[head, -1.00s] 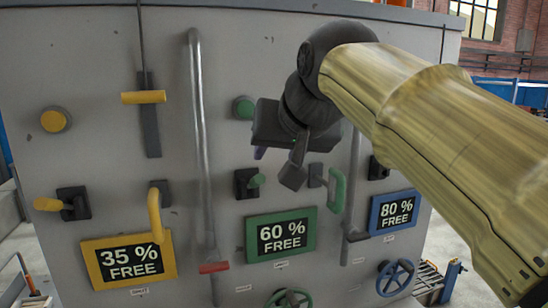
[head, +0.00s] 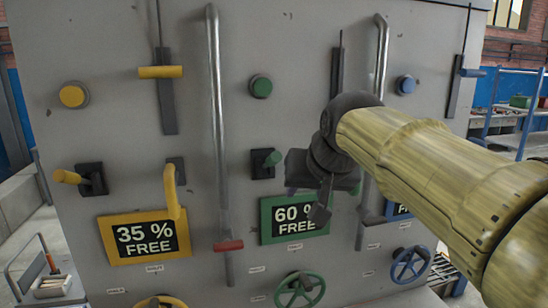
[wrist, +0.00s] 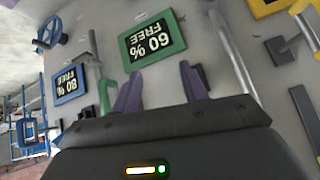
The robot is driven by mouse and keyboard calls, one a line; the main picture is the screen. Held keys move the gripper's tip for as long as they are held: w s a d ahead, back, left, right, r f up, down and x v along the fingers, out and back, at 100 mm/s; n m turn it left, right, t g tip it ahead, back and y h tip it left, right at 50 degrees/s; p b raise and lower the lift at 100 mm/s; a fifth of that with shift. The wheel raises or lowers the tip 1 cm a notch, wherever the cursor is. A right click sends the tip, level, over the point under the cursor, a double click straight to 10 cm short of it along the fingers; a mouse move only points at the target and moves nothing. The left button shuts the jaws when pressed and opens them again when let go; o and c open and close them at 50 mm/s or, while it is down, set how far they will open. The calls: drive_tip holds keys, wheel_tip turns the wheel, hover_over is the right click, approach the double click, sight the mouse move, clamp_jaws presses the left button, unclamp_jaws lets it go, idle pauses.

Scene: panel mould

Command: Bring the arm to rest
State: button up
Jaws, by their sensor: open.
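My gripper (head: 322,200) hangs at the end of my yellow arm in front of the grey panel (head: 110,130), right of its middle in the head view. In the wrist view its two purple fingers (wrist: 163,92) stand apart with nothing between them. The green "60 % FREE" sign (head: 293,219) is just left of and below the gripper in the head view. It shows upside down past the fingers in the wrist view (wrist: 153,47). My arm hides part of the panel's right side, including most of the blue sign (head: 398,211).
The panel carries yellow, green and blue buttons, levers and handwheels. A blue handwheel (head: 410,265) sits low right. Shelving (head: 510,110) stands beyond.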

drive_tip(key=s+d+f+g+b, duration=0.1)
drive_tip(key=s+d+f+b, duration=0.1)
drive_tip(key=f, duration=0.9)
drive_tip(key=s+d+f+g+h+b, duration=0.1)
drive_tip(key=d+f+g, duration=0.1)
drive_tip(key=f, duration=0.8)
drive_tip(key=s+d+f+g+b, duration=0.1)
drive_tip(key=s+d+f+b, duration=0.15)
drive_tip(key=f, duration=0.85)
drive_tip(key=s+d+f+g+b, duration=0.1)
drive_tip(key=s+d+f, duration=0.1)
drive_tip(key=s+f, duration=0.4)
wheel_tip(320, 180, down, 4)
drive_tip(key=shift+s+r+g+h, duration=0.1)
drive_tip(key=shift+s+g+h, duration=0.25)
drive_tip(key=shift+g+h, duration=0.05)
